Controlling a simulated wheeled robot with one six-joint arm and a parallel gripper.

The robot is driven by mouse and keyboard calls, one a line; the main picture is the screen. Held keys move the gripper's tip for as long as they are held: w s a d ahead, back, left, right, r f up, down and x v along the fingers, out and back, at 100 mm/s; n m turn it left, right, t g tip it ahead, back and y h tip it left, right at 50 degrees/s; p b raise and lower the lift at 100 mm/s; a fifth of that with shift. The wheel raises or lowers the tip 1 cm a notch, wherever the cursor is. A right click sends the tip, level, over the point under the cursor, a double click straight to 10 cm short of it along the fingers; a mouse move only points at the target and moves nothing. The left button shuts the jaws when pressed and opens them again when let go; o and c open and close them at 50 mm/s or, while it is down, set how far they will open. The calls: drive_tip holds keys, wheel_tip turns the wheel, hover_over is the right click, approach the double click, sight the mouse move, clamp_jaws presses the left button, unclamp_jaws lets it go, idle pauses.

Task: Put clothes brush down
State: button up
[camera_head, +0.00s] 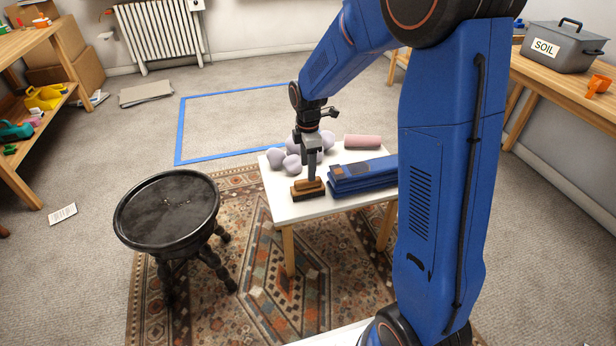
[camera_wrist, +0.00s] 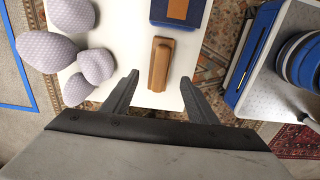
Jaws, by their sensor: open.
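The clothes brush (camera_head: 308,188), with a brown wooden back and dark bristles, rests on the near edge of a small white table (camera_head: 284,212). In the wrist view the brush (camera_wrist: 160,65) lies between and just beyond the fingertips, on the white top (camera_wrist: 128,48). My gripper (camera_head: 313,174) is directly above the brush, pointing down. In the wrist view my gripper (camera_wrist: 160,82) has its two fingers spread wide, with gaps on both sides of the brush. Whether the fingers reach down beside the brush is hard to tell.
Pale lilac rounded objects (camera_head: 284,160), a pink roll (camera_head: 362,141) and a blue folded item (camera_head: 362,174) share the white table. A black round stool (camera_head: 166,205) stands to the left. A blue taped rectangle (camera_head: 178,130) marks bare floor behind.

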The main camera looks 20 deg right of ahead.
drive_tip(key=s+d+r+m+t, duration=0.3)
drive_tip(key=s+r+m, duration=0.5)
drive_tip(key=s+r, duration=0.8)
drive_tip(key=s+d+m+t, duration=0.1)
drive_tip(key=s+d+m, duration=0.1)
drive_tip(key=s+m, duration=0.3)
drive_tip(key=s+d+r+m, duration=0.1)
drive_tip(key=s+m, duration=0.4)
drive_tip(key=s, duration=0.7)
drive_tip(key=shift+s+d+t, duration=0.25)
drive_tip(key=shift+d+t, duration=0.15)
drive_tip(key=shift+d, duration=0.05)
drive_tip(key=shift+o, duration=0.5)
drive_tip(key=shift+r, duration=0.1)
